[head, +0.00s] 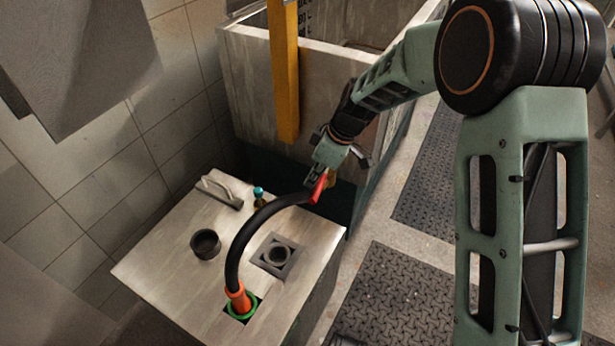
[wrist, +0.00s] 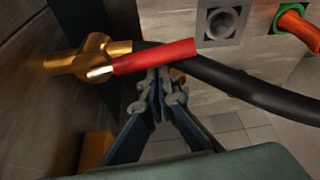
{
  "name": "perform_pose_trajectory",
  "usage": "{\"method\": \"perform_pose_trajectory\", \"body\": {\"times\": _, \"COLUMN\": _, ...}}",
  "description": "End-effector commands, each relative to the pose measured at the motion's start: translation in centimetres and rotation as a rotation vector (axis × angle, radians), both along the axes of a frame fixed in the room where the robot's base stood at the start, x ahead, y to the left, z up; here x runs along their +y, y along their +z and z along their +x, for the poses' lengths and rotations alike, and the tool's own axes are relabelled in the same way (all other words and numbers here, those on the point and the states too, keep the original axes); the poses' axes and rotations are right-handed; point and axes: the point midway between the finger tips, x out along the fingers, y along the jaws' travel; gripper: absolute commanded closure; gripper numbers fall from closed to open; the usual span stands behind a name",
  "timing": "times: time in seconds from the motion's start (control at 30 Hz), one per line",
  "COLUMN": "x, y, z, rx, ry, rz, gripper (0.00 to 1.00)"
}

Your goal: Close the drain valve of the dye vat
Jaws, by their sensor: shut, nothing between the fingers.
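The dye vat (head: 345,75) is a large grey tank at the back. Its brass drain valve (wrist: 92,60) has a red lever (wrist: 155,57) that runs roughly along the black hose (wrist: 240,85), at a slight angle to it. In the head view the red lever (head: 318,188) shows just below my gripper (head: 312,180), with the brass mostly hidden. In the wrist view my gripper (wrist: 161,76) is shut and empty, its fingertips right at the lever's lower edge. I cannot tell whether they touch it.
The hose (head: 240,245) curves to an orange fitting (head: 238,298) in a green ring (head: 245,310) on a grey box top (head: 170,260). A black cup (head: 205,243), a handle (head: 220,193) and a square socket (head: 278,256) are there too. A yellow post (head: 284,70) stands behind. Floor mats (head: 400,300) lie right.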

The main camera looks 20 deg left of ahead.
Motion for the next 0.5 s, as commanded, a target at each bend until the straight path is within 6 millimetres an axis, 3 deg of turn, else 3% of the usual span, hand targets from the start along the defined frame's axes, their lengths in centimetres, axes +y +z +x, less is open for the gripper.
{"method": "perform_pose_trajectory", "body": {"times": 0.5, "x": -0.46, "y": -0.04, "z": 0.01, "rx": 0.000, "ry": 0.047, "rz": 0.000, "gripper": 1.00}}
